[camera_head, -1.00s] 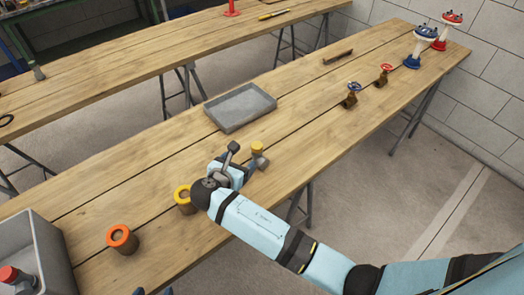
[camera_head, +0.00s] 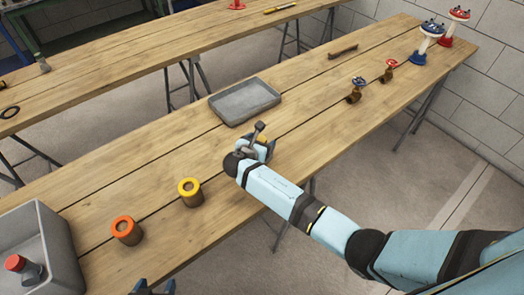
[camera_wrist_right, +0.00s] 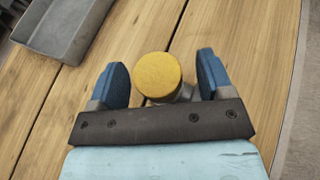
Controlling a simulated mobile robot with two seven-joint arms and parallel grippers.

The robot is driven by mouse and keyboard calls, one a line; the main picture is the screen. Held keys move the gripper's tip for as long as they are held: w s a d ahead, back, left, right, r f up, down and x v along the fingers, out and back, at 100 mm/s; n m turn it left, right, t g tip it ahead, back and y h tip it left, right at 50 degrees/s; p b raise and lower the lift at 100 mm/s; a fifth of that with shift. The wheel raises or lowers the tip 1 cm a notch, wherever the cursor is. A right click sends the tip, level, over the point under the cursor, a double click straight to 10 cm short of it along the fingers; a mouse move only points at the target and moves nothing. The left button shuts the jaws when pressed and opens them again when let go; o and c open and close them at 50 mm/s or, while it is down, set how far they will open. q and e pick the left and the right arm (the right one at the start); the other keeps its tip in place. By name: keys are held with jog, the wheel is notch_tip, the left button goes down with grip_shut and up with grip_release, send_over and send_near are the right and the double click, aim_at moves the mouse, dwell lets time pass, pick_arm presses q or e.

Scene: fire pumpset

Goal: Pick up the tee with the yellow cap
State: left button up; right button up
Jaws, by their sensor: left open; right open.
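The tee with the yellow cap (camera_wrist_right: 158,75) stands on the wooden table, seen from above in the right wrist view. Its round cap shows clearly, and a bit of grey body shows below it. My right gripper (camera_wrist_right: 160,80) is open, with one blue finger on each side of the cap and a gap to both. In the head view, my right gripper (camera_head: 262,146) largely hides the tee, leaving a bit of yellow (camera_head: 262,138). My left gripper (camera_head: 153,287) is open and empty at the bottom edge, partly out of frame.
A grey tray (camera_head: 228,118) lies behind the right gripper. Brown cylinders with a yellow ring (camera_head: 190,196) and an orange ring (camera_head: 126,232) stand to the left. A grey bin (camera_head: 58,238) holds a red-capped fitting (camera_head: 22,268). Valves with blue (camera_head: 356,84) and red handwheels (camera_head: 389,68) stand further right.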

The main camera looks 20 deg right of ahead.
jog(key=c, duration=1.2)
jog(key=shift+r, duration=0.1)
jog(key=shift+c, duration=0.2)
